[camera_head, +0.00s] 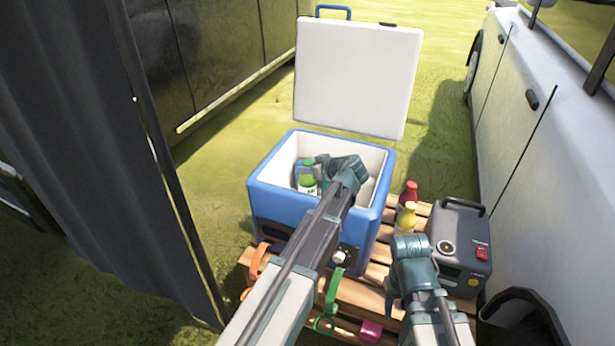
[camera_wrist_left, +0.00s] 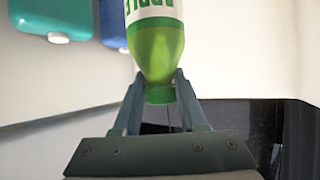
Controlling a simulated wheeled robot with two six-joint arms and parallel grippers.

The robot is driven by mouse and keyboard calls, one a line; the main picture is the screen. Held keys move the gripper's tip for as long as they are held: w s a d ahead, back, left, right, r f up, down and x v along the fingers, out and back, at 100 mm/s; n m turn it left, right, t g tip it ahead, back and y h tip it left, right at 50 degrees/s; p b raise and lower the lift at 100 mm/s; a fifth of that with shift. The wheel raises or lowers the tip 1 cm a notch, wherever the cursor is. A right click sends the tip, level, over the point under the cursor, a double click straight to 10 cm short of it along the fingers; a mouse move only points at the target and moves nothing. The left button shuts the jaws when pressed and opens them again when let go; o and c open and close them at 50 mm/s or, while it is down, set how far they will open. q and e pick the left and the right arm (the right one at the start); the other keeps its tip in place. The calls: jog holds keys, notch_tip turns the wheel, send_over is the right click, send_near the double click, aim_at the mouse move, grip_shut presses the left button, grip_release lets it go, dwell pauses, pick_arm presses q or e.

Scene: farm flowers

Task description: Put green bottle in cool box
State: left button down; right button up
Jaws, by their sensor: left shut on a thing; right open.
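The cool box (camera_head: 268,192) is blue with a white inside, and its white lid (camera_head: 357,75) stands open. The green bottle (camera_head: 307,183) has a white label and is inside the box. In the left wrist view the bottle (camera_wrist_left: 157,55) shows its green cap towards me, between my fingers. My left gripper (camera_wrist_left: 158,88) is shut on the bottle's cap end; in the head view its arm reaches over the box's front rim. Whether the bottle touches the box floor is unclear. My right gripper (camera_head: 390,293) is open, in front of the grey power unit.
A teal container (camera_wrist_left: 48,18) and a blue one lie in the box beside the bottle. Red (camera_head: 409,192) and yellow (camera_head: 406,216) bottles and a grey power unit (camera_head: 462,240) stand right of the box on a wooden pallet (camera_head: 350,297). A white vehicle (camera_head: 545,150) borders the right.

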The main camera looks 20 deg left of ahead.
pick_arm(q)
jog(key=shift+f+b, duration=0.35)
jog(key=shift+f, duration=0.45)
pick_arm(e)
jog(key=shift+f, duration=0.8)
pick_arm(q)
jog(key=shift+f+b, duration=0.5)
jog(key=shift+f, duration=0.05)
pick_arm(e)
jog(key=shift+f, duration=0.55)
pick_arm(q)
jog(key=shift+f, duration=0.1)
pick_arm(e)
jog(key=shift+f, duration=0.1)
pick_arm(q)
jog(key=shift+c, duration=2.3)
grip_release()
